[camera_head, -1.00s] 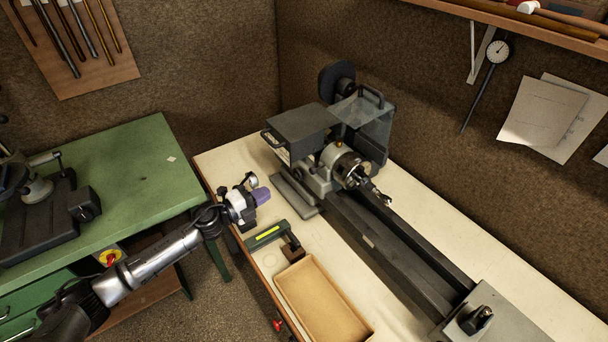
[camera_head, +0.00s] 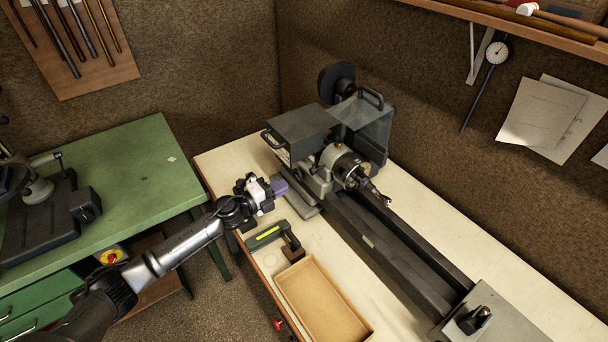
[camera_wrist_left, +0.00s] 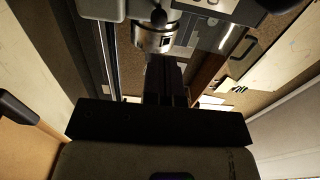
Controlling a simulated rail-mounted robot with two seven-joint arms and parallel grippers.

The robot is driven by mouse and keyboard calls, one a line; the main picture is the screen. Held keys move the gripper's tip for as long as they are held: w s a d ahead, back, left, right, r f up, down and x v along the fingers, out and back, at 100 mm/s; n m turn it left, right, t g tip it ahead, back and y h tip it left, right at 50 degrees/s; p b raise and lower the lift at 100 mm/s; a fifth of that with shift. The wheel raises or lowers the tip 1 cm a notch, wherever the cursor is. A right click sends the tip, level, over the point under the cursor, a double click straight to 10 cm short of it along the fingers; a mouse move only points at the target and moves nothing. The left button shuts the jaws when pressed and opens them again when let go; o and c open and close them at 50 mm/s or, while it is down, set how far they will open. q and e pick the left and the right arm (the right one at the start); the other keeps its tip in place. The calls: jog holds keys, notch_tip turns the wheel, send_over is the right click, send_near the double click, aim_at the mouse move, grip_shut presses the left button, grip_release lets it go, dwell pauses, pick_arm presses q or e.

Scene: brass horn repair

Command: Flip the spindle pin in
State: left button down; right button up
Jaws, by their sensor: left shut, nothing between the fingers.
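The lathe's grey headstock (camera_head: 315,172) stands on the white bench, with its chuck (camera_head: 347,168) facing right. The chuck also shows in the left wrist view (camera_wrist_left: 152,38), beyond my fingers. I cannot pick out the spindle pin in either view. My left gripper (camera_head: 280,187), with purple fingers, is shut and empty at the headstock's front left, above the bench's front side. In the left wrist view, its dark fingers (camera_wrist_left: 165,85) are together in the middle. Whether they touch the lathe, I cannot tell. My right gripper is not in view.
A green tool (camera_head: 266,237) and a shallow wooden tray (camera_head: 322,302) lie along the bench's front edge. The dark lathe bed (camera_head: 395,240) runs to the lower right. A clear guard (camera_head: 366,128) stands behind the chuck. A green cabinet (camera_head: 120,185) is at left.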

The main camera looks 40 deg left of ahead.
aim_at(310, 172)
pick_arm(q)
jog(key=x, duration=0.6)
jog(key=shift+w+d, duration=0.1)
jog(key=shift+w, duration=0.15)
jog(key=shift+x, duration=0.8)
jog(key=shift+w+f, duration=0.1)
jog(key=shift+w, duration=0.05)
